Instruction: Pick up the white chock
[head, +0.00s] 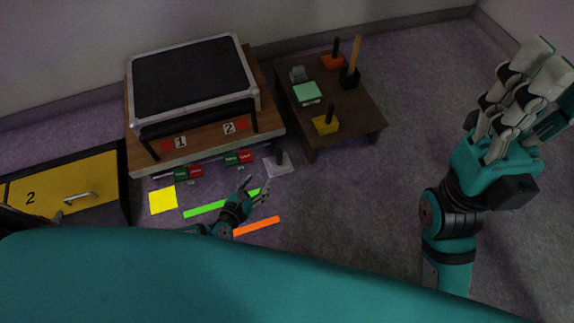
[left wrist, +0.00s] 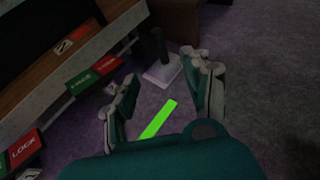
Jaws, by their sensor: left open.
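The white chock (head: 277,166) has a flat pale base with a dark upright post. It stands on the floor just right of the low bench's front edge. It also shows in the left wrist view (left wrist: 162,72), beyond my open fingers and roughly between them. My left gripper (head: 254,188) is open and empty, low over the floor, a little in front of the chock and apart from it. My right gripper (head: 532,92) is raised at the right side, far from the chock; its fingers point up, and its opening is unclear from this angle.
A bench (head: 202,153) with a black-topped frame stands behind left. A dark low table (head: 347,112) holds orange, black and yellow chocks and a green block. Green (head: 208,206) and orange (head: 257,226) strips and a yellow square (head: 163,200) mark the floor. Floor at right is clear.

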